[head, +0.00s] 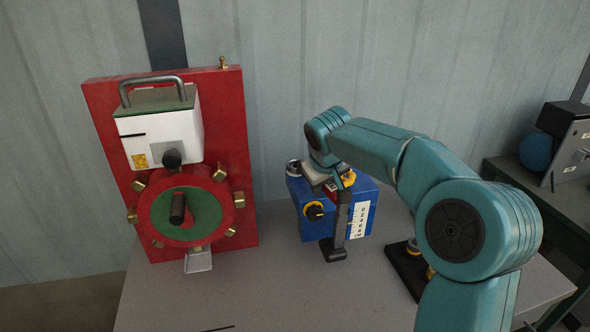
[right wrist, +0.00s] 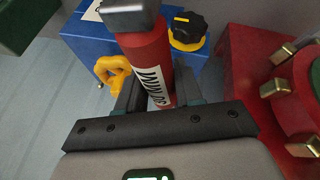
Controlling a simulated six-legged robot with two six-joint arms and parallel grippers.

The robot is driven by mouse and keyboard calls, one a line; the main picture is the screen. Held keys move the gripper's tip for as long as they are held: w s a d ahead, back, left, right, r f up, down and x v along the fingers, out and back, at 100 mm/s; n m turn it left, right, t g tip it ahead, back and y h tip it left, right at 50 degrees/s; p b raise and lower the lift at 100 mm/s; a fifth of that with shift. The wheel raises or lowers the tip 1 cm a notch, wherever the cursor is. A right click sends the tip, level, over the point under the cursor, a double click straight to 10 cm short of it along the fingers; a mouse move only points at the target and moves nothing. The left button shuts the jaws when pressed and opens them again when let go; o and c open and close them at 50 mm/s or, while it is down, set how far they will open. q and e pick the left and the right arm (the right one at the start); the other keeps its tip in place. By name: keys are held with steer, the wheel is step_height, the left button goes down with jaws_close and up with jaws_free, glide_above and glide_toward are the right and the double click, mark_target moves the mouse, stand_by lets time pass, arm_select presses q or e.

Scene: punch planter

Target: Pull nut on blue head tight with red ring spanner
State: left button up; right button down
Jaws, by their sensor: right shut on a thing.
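The blue head (head: 314,227) is a box at the middle of the bench, with a black and yellow knob and a white scale on its front. In the head view the right gripper (head: 343,220) shows as dark parts before the box. The spanner's ring and the nut cannot be made out; the gripper and grip cover part of the box. My left gripper is out of view.
A red panel (head: 240,160) with a white handled box and a green-centred wheel stands at the left. A yellow shackle (right wrist: 112,70) and the black knob (right wrist: 188,29) sit close beside the spanner. A black block (head: 405,265) lies at the right.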

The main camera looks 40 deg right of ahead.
steer(key=shift+f, duration=0.3)
steer(key=shift+r, duration=0.1)
steer(key=shift+r, duration=0.2)
steer(key=shift+r, duration=0.1)
steer(key=shift+d, duration=0.1)
steer(key=shift+s+d, duration=0.1)
steer(key=shift+d, duration=0.15)
steer(key=shift+r+p, duration=0.15)
steer(key=shift+p, duration=0.25)
